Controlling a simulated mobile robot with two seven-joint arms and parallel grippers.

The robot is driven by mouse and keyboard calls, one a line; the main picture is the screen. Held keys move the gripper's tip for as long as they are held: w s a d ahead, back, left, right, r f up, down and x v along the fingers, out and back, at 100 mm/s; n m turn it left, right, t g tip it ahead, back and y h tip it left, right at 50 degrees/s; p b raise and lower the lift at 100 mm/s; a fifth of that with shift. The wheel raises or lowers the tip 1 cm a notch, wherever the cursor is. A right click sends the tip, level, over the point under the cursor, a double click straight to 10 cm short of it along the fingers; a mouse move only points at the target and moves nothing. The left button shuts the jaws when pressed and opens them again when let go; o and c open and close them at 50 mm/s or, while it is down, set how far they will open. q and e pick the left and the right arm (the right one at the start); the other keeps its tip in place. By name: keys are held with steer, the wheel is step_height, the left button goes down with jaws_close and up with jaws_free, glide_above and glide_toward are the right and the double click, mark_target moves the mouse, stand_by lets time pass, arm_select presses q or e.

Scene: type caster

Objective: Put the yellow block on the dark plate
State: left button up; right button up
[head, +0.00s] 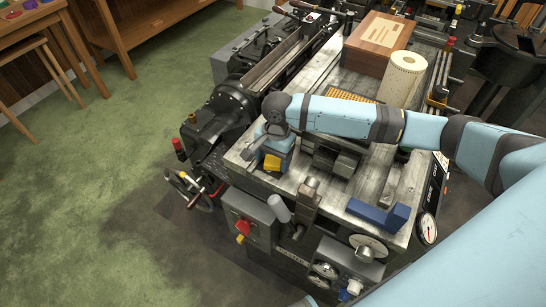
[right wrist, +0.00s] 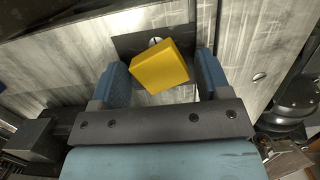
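The yellow block (right wrist: 160,67) sits between the two blue fingers of my right gripper (right wrist: 163,72) in the right wrist view. It is turned at an angle to the fingers, with a thin gap by the right finger, so they look open around it. The dark plate (right wrist: 125,43), with a screw head, shows behind the block; whether the block touches it is unclear. In the head view the yellow block (head: 272,163) shows just below my right gripper (head: 274,150), near the left edge of the machine's worktop. My left gripper is not in view.
The grey worktop (head: 330,195) carries a dark metal block (head: 345,163), a blue angled piece (head: 378,215), a wooden box (head: 380,45) and a pale roll (head: 402,78). A red knob (head: 243,228) is below the front edge. Green floor lies left.

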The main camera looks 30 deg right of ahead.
step_height(320, 180, up, 12)
steer(key=d, duration=0.1)
steer(key=shift+w+d+r, duration=0.15)
steer(key=shift+w+d, duration=0.1)
steer(key=shift+w, duration=0.2)
stand_by(0.3)
